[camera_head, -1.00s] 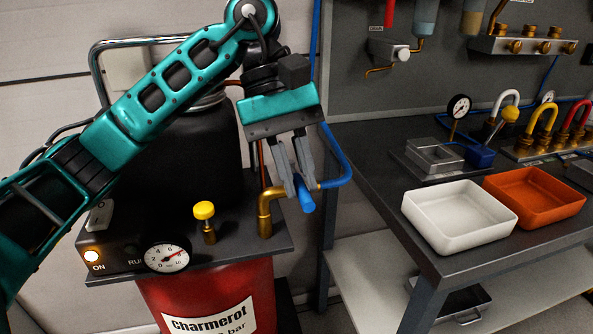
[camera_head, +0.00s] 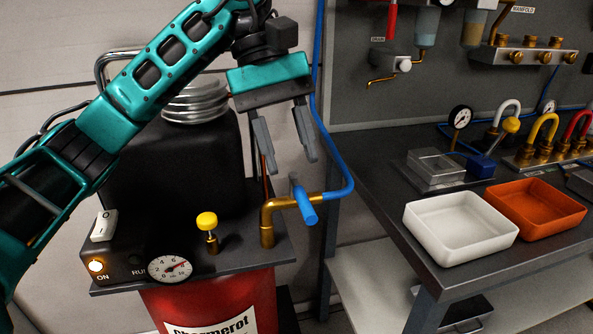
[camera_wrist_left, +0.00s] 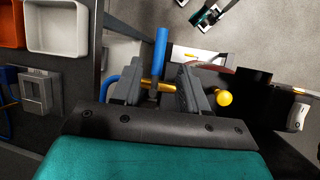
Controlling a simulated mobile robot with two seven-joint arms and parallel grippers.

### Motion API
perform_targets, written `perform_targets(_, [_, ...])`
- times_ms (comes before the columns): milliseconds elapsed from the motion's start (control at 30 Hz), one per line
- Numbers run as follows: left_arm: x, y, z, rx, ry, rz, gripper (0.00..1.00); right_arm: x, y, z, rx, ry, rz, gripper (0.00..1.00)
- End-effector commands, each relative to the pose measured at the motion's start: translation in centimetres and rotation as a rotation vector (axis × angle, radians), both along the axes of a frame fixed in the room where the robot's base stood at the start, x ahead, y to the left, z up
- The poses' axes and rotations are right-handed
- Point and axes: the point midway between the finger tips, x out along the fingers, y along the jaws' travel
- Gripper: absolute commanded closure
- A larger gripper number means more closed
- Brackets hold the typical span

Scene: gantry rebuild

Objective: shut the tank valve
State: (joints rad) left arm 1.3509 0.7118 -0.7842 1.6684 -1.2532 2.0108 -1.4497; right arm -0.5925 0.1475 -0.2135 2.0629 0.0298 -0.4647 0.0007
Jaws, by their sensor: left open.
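The tank valve is a blue lever (camera_head: 304,202) on a brass pipe (camera_head: 267,222) that rises from the compressor's deck and joins a blue hose. The lever lies across the pipe; it also shows in the left wrist view (camera_wrist_left: 161,48), crossing the brass pipe (camera_wrist_left: 154,84). My left gripper (camera_head: 290,165) is open and empty just above the lever, its fingers pointing down and apart from it. In the left wrist view the open fingers (camera_wrist_left: 158,78) appear on either side of the lever's line. My right gripper is not in view.
A yellow knob (camera_head: 206,221), a round gauge (camera_head: 170,268) and a switch box with a lit ON lamp (camera_head: 96,265) share the deck. A dark tank (camera_head: 190,165) stands behind. A bench at right holds a white tray (camera_head: 440,240) and an orange tray (camera_head: 560,217).

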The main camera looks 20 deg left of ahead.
Motion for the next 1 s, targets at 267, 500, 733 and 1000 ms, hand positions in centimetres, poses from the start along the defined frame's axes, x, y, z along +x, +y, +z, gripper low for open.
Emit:
perform_targets(267, [1.1, 2.2, 5.5, 0.002, -0.002, 0.004, 0.57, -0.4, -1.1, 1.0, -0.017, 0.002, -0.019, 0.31])
perform_targets(500, [1.5, 2.9, 6.9, 0.001, 0.001, 0.001, 0.57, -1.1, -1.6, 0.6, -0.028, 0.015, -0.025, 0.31])
perform_targets(733, [1.5, 2.9, 6.9, 0.000, 0.000, 0.000, 0.57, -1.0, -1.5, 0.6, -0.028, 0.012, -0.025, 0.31])
perform_targets(1000, [1.5, 2.9, 6.9, 0.001, 0.000, 0.000, 0.57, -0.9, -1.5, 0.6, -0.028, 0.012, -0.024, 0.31])
